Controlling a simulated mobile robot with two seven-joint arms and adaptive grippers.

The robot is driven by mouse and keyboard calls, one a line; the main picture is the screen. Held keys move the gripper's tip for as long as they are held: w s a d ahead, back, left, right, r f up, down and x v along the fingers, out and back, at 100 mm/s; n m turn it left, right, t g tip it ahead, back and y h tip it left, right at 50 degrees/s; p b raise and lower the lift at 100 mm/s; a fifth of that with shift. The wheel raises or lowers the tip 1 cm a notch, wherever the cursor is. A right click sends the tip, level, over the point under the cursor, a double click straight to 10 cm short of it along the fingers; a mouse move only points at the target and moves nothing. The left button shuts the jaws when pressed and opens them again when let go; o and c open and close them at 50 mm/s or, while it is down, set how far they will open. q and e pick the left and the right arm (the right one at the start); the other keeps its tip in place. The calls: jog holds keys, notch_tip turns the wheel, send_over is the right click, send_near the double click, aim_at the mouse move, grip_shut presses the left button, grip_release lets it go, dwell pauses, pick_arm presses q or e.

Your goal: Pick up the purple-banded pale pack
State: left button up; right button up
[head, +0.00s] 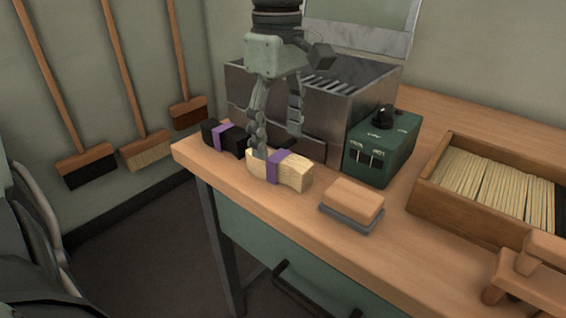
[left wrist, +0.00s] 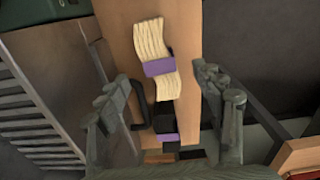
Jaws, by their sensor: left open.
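The purple-banded pale pack (head: 294,177) lies on the workbench near its front left edge. It is a bundle of cream bristles with a purple band round its middle. In the left wrist view the pale pack (left wrist: 152,42) lies ahead of the fingers, partly between the lines of the fingertips. My left gripper (head: 276,138) is open and points down above the bench, by the pack's left end. One fingertip overlaps that end; I cannot tell whether it touches. The left gripper (left wrist: 166,80) is empty in its wrist view. My right gripper is not in view.
A black pack with a purple band (head: 234,138) lies just left of the pale pack. A metal slotted box (head: 322,140) and green control box (head: 372,160) stand behind. A wooden block (head: 353,198) lies to the right, before a bristle tray (head: 440,203).

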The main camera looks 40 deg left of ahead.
aim_at(279, 156)
pick_arm(q)
notch_tip(279, 156, down, 5)
jog(key=shift+f, duration=0.1)
jog(key=shift+c, duration=0.6)
jog(key=c, duration=1.2)
jog(key=shift+o, duration=0.2)
